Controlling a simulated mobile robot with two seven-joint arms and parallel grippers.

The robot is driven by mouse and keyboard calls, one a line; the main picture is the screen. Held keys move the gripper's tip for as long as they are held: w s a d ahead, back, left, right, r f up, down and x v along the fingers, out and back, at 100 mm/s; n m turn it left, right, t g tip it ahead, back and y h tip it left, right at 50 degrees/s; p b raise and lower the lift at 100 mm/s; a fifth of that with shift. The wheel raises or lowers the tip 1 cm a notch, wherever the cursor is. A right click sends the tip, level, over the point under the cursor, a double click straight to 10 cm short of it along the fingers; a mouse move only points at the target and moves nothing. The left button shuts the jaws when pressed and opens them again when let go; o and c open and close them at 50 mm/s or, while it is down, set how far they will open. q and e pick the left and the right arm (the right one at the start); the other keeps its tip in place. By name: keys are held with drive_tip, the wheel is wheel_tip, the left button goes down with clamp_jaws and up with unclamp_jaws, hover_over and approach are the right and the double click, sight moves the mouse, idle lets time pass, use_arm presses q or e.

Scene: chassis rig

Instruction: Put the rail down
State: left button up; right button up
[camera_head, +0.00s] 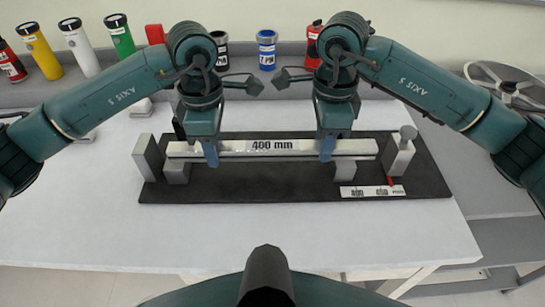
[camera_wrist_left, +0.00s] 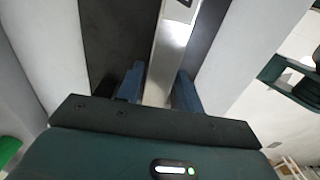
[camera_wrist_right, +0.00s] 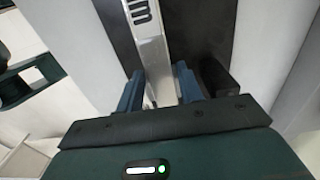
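The rail (camera_head: 235,148) is a long pale metal bar labelled "400 mm". It lies level, lengthwise over the black base plate (camera_head: 260,188), between a left end block (camera_head: 147,158) and a right end block (camera_head: 397,158). Two small grey supports (camera_head: 177,172) (camera_head: 345,170) show under it; I cannot tell whether it touches them. My left gripper (camera_head: 211,155) is shut on the rail's left part, blue fingers on both sides in the left wrist view (camera_wrist_left: 160,88). My right gripper (camera_head: 327,150) is shut on its right part, likewise in the right wrist view (camera_wrist_right: 158,88).
The right end block carries a round knob (camera_head: 408,132). A labelled strip (camera_head: 372,191) with a red piece lies on the plate's front right. Bottles and cans, including a blue can (camera_head: 267,50), stand on the back shelf. The white table (camera_head: 300,235) is clear in front.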

use_arm(q)
drive_tip(key=shift+o, duration=1.1)
use_arm(e)
drive_tip(key=shift+o, duration=1.2)
use_arm(q)
drive_tip(key=shift+r, duration=0.15)
use_arm(e)
drive_tip(key=shift+r, duration=0.1)
use_arm(q)
wheel_tip(320, 180, up, 12)
use_arm(e)
wheel_tip(320, 180, up, 12)
use_arm(q)
drive_tip(key=shift+f, duration=0.2)
